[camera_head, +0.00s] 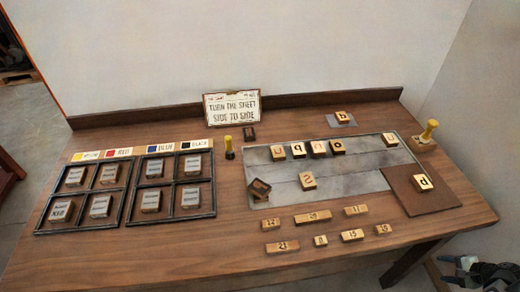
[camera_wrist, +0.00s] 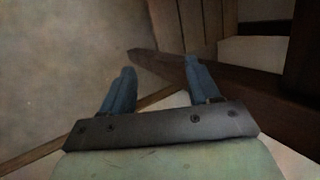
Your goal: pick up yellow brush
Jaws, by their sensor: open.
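Two yellow-handled tools that could be the brush stand on the wooden table. One yellow-handled tool (camera_head: 229,148) stands upright on a dark base, left of the grey metal plate. The other yellow-handled tool (camera_head: 430,130) leans slightly on a small wooden block at the plate's right end. I cannot make out bristles on either.
Two dark divided trays (camera_head: 126,192) with labelled blocks sit at the left, under colour labels. The grey plate (camera_head: 350,168) holds several letter blocks, with number blocks in front. A brown pad (camera_head: 435,196) is at the right. A sign (camera_head: 232,107) stands at the back.

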